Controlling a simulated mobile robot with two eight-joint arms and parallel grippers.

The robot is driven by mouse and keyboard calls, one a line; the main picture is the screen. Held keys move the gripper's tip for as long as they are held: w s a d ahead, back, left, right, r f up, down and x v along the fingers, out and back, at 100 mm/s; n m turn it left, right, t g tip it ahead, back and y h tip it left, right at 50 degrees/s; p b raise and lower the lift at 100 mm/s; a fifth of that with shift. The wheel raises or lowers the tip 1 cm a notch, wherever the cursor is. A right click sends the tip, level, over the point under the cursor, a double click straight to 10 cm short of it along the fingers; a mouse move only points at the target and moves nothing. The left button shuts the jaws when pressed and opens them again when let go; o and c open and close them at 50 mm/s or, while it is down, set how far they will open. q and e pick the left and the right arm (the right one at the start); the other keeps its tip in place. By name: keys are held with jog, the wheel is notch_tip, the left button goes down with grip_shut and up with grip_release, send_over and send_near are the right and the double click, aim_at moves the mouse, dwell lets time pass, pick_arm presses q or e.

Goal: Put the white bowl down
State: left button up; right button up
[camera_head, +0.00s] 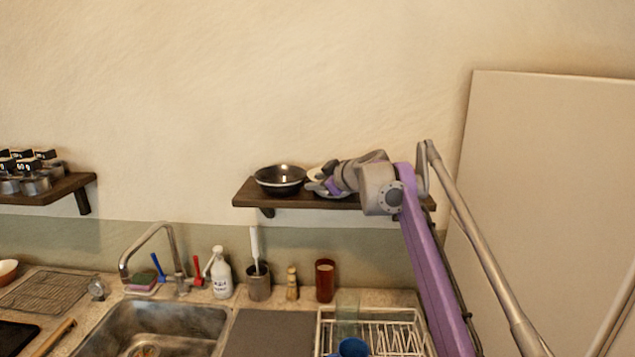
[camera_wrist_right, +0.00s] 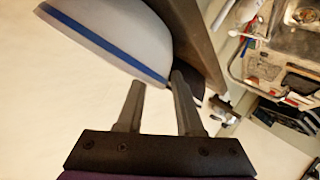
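The white bowl (camera_wrist_right: 115,35) with a blue band near its rim fills the upper left of the right wrist view. It appears to sit tilted in that view, against the dark shelf board. In the head view only a small white part (camera_head: 317,173) shows beside my right gripper (camera_head: 318,187), at the shelf (camera_head: 240,197). In the right wrist view my right gripper (camera_wrist_right: 158,80) has its fingers apart, with the edge of the bowl by the tips and nothing visibly clamped. Whether the bowl rests fully on the shelf is partly hidden. My left gripper is not in view.
A dark bowl (camera_head: 280,180) stands on the shelf just left of my right gripper. Below are a sink (camera_head: 150,325), a spray bottle (camera_head: 221,275), a brown cup (camera_head: 325,280) and a dish rack (camera_head: 400,335). Jars stand on another shelf (camera_head: 75,185) at left.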

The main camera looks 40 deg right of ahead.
jog(key=shift+s+r, duration=0.1)
jog(key=shift+s, duration=0.1)
jog(key=v, duration=1.2)
jog(key=s+a+f+m+g+y, duration=0.1)
jog(key=s+a+f+g+y, duration=0.25)
jog(key=a+f, duration=1.5)
jog(key=s+a+f+m+g, duration=0.1)
jog(key=s+a+f, duration=0.2)
jog(key=s+f, duration=0.3)
jog(key=s+a+f+m+g+h, duration=0.1)
jog(key=s+a+f, duration=0.3)
jog(key=f, duration=0.5)
jog(key=s+a+f+m+g+h, duration=0.1)
jog(key=s+a+f+m+g, duration=0.1)
jog(key=s+f, duration=0.6)
jog(key=shift+s+a+f+h, duration=0.1)
jog(key=shift+a+h, duration=0.05)
jog(key=shift+a, duration=0.25)
jog(key=shift+s+a+f+h, duration=0.1)
jog(key=shift+a+f, duration=0.05)
jog(key=shift+a, duration=0.3)
